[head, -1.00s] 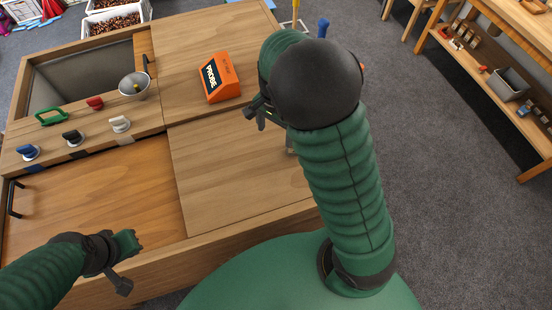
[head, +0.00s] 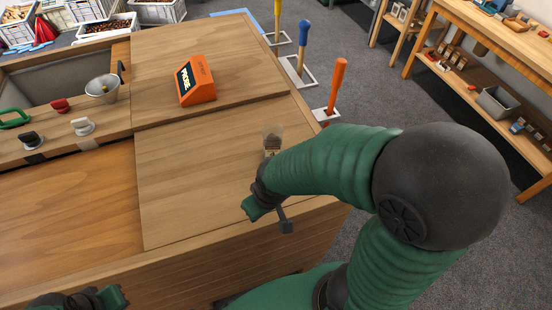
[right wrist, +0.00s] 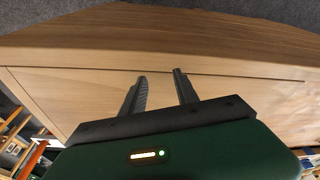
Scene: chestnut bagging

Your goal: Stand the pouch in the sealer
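A small tan object with a rounded, see-through top (head: 272,137) stands on the wooden worktop just beyond my right wrist. It may be the pouch, but it is too small and partly covered to tell. I cannot make out a sealer for certain. My right gripper (head: 268,218) is over the near right edge of the worktop, fingers apart. In the right wrist view its two fingers (right wrist: 160,88) are spread with only bare wood beyond them. My left gripper (head: 118,300) is at the bottom left, cut by the frame edge, with one finger showing and nothing visible in it.
An orange box with a dark label (head: 197,82) stands on the worktop. A metal cup (head: 102,88) and several coloured knobs are left of it. Blue (head: 302,42) and orange (head: 337,88) handles stand in holders beyond the right edge. The near worktop is mostly clear.

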